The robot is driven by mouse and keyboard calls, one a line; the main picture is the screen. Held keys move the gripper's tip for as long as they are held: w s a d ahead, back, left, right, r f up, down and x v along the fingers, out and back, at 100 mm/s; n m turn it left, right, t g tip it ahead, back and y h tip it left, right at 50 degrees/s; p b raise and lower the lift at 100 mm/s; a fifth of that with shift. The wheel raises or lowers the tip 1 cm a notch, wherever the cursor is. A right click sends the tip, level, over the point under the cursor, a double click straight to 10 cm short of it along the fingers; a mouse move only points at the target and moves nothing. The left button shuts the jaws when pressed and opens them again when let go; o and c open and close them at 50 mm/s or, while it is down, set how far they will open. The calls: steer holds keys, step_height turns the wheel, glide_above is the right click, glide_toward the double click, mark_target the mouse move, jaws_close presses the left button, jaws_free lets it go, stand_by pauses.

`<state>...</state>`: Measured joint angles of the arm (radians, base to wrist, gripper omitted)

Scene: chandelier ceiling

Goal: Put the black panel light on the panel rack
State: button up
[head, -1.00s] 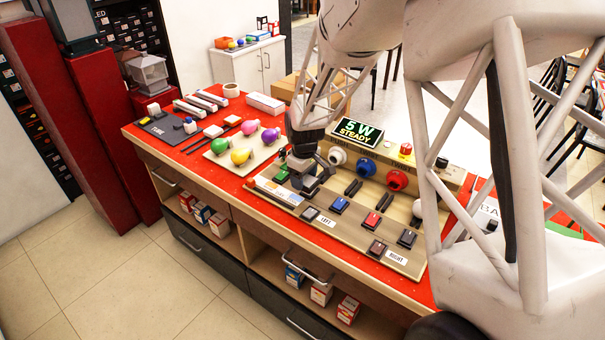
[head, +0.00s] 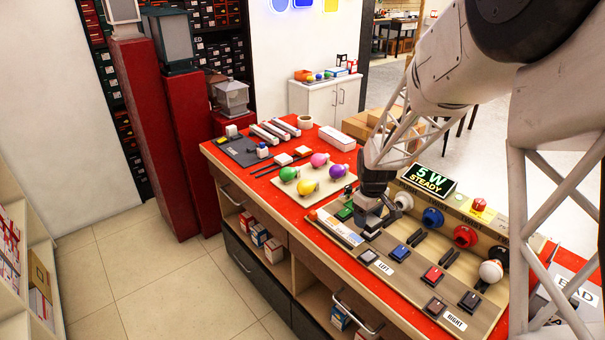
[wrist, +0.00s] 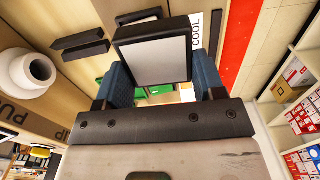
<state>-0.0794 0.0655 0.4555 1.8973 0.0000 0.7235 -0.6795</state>
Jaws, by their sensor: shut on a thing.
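In the wrist view, my gripper (wrist: 160,80) is shut on a black-framed square panel light (wrist: 153,52) with a pale face, held between its blue finger pads. In the head view, my gripper (head: 370,218) is over the left end of the wooden board on the red counter; the held panel is hard to make out there. Pairs of black strips (head: 417,238) stand on that board, and in the wrist view a pair (wrist: 84,43) lies left of the held panel. I cannot tell which part is the panel rack. Green pieces (wrist: 152,91) lie below, partly hidden.
Behind stand round bulbs and a "5 W STEADY" sign (head: 429,179). Colored bulbs lie on a pale tray (head: 297,198) to the left.

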steer(key=w+d+r+m, duration=0.1)
steer(key=w+r+m, duration=0.6)
steer(key=w+r, duration=0.85)
steer(key=w+a+f+n, duration=0.1)
steer(key=a+f, duration=0.4)
steer(key=a, duration=0.6)
steer(key=w+a+f+n, duration=0.2)
steer(key=a+f+n, duration=0.2)
steer(key=a, duration=0.8)
steer(key=w+a+f+n, duration=0.1)
steer(key=a+f+n, duration=0.1)
steer(key=a+f, duration=0.5)
steer(key=shift+w+a, duration=0.15)
steer(key=shift+a, duration=1.05)
steer(key=shift+w+a, duration=0.1)
steer(key=shift+a, duration=1.05)
steer(key=shift+w, duration=0.1)
steer(key=shift+w+a+f, duration=0.25)
steer(key=shift+w+a, duration=0.8)
steer(key=shift+w, duration=1.4)
steer(key=shift+w+a+f, duration=0.2)
steer(key=shift+w+a, duration=0.85)
steer(key=shift+w, duration=1.35)
steer(key=shift+w+a+f, duration=0.25)
steer(key=shift+w+a, duration=0.8)
steer(key=shift+w, duration=1.4)
